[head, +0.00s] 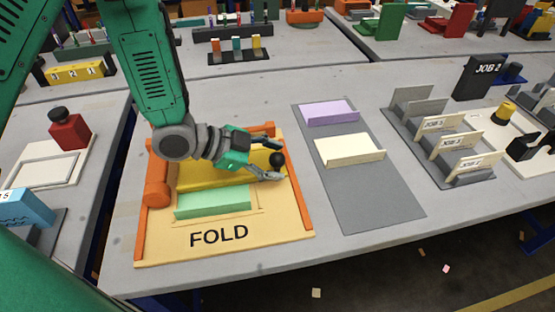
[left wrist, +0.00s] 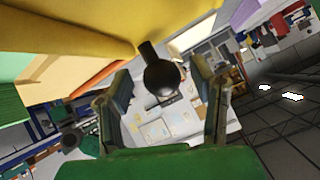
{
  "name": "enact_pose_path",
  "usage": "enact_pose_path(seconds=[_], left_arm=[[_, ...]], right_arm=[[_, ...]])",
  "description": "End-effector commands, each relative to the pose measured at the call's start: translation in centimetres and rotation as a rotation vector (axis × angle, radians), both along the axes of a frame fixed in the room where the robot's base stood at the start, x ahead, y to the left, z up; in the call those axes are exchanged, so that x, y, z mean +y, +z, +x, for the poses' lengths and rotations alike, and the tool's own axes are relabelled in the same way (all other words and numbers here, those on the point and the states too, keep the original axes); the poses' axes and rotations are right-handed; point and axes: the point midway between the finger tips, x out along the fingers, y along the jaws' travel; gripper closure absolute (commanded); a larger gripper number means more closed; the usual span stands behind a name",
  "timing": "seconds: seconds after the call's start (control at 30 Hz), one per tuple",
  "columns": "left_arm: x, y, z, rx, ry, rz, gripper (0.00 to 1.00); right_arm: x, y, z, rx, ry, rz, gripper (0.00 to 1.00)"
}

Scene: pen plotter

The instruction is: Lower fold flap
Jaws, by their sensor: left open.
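The yellow fold flap (head: 203,176) is on the tan board marked FOLD (head: 275,232), behind a folded green card (head: 212,204). Its black ball knob (head: 277,159) sticks out at the flap's right side. My left gripper (head: 276,152) is open, with one finger on each side of the knob. The left wrist view shows the knob (left wrist: 163,77) between the two spread fingers, with gaps on both sides. The yellow flap (left wrist: 110,25) fills the top of that view. My left arm hides part of the flap's back. My right gripper is not in view.
An orange roller (head: 157,185) and orange rails flank the board. A grey mat (head: 375,195) to the right holds a purple card (head: 328,112) and a cream card (head: 349,150). A grey card rack (head: 440,140) stands farther right. The table's front edge is close.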

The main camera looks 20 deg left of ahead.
Motion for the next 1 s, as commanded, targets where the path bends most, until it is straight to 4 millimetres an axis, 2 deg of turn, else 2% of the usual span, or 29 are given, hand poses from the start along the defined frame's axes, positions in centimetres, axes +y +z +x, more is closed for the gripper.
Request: enact_pose_path(seconds=[0.5,0.67,1.0], left_arm=[[6.3,5.2,-5.2,0.0,0.001,-0.001,0.49],[7.1,5.8,-5.9,0.003,0.001,-0.001,0.49],[7.2,5.9,-6.0,0.004,0.0,-0.001,0.49]], right_arm=[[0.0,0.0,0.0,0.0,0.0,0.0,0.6],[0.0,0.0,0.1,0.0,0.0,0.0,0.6],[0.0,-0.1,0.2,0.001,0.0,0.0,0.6]])
